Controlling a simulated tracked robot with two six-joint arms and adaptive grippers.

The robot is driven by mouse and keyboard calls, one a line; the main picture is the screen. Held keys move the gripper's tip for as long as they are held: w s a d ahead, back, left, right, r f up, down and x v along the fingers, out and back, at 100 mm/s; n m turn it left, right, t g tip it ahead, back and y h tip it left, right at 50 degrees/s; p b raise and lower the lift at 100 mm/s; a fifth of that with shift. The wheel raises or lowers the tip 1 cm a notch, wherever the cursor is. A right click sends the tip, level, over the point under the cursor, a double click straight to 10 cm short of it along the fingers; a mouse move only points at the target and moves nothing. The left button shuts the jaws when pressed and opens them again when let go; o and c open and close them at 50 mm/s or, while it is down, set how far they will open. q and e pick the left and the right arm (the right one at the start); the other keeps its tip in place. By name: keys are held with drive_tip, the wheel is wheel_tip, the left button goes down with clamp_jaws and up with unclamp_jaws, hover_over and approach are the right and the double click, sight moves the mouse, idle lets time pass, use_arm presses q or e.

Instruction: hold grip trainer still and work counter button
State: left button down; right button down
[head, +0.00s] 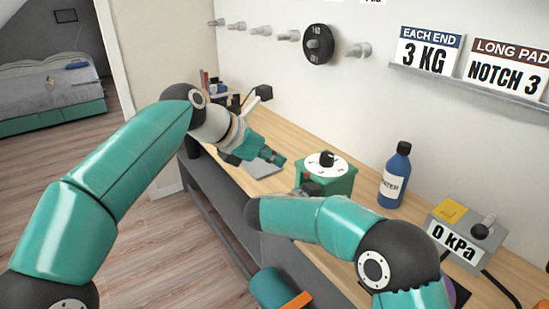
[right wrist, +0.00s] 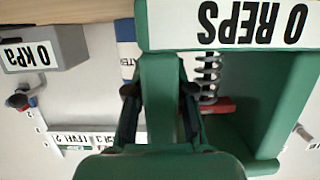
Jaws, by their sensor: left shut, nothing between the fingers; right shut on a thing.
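The grip trainer is a green body (head: 335,186) on the desk, with a white dial (head: 325,165) and a black knob (head: 327,157) on top. In the right wrist view its green frame (right wrist: 268,100) appears upside down, with a "0 REPS" label (right wrist: 252,24), a spring (right wrist: 208,75) and a red bar (right wrist: 215,106). My right gripper (right wrist: 160,102) is shut on a green upright part of the trainer. My left gripper (head: 279,160) is shut and empty, left of the trainer and apart from it. I cannot make out the counter button.
A blue water bottle (head: 395,178) stands right of the trainer. A grey box (head: 470,232) reading "0 kPa", with a yellow pad and lever, sits farther right. A flat grey thing (head: 262,168) lies below my left gripper. Wall signs (head: 428,53) and pegs are above.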

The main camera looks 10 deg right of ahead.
drive_tip(key=shift+f, duration=0.1)
drive_tip(key=c, duration=0.9)
unclamp_jaws()
